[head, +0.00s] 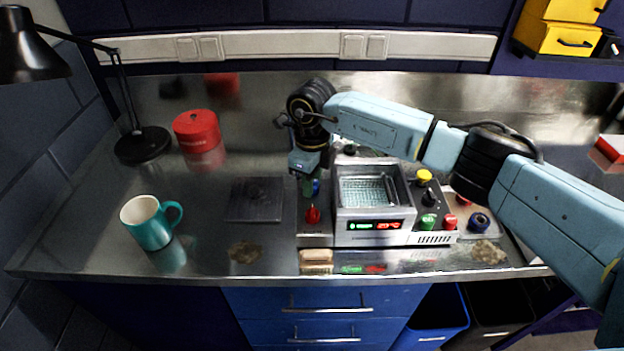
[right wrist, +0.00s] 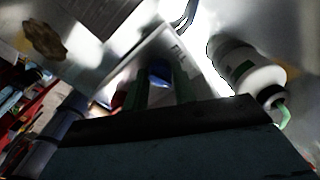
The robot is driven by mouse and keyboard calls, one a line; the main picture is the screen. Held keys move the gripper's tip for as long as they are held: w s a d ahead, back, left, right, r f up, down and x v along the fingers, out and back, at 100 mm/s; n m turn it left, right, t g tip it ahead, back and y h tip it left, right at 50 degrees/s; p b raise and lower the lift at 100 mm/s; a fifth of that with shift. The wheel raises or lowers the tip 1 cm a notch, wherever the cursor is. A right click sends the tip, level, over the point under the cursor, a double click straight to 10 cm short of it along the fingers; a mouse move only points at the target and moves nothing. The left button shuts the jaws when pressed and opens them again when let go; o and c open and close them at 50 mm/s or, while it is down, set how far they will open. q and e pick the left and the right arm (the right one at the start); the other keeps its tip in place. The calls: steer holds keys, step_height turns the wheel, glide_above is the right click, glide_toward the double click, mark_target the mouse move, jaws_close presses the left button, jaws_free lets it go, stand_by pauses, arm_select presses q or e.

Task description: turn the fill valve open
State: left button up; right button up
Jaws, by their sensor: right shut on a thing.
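My right gripper (head: 309,186) reaches down at the strip left of the ultrasonic cleaner. It is shut on a blue valve handle (head: 316,187), which is mostly hidden by the gripper in the head view. In the right wrist view the blue handle (right wrist: 160,75) shows between the two green fingers (right wrist: 160,88). A red valve handle (head: 313,215) stands just in front of the gripper on the same strip. My left gripper is not in view.
The cleaner (head: 374,225) has a wire basket, a lit display and coloured buttons on its right. A teal mug (head: 147,222), a red tin (head: 197,130) and a black lamp (head: 142,145) stand on the left. A white bottle (right wrist: 243,68) shows in the right wrist view.

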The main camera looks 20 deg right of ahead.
steer(key=shift+r, duration=0.1)
steer(key=o, duration=1)
step_height(320, 180, up, 13)
steer(key=shift+r+b, duration=0.2)
steer(key=shift+b, duration=0.25)
steer(key=shift+f, duration=0.1)
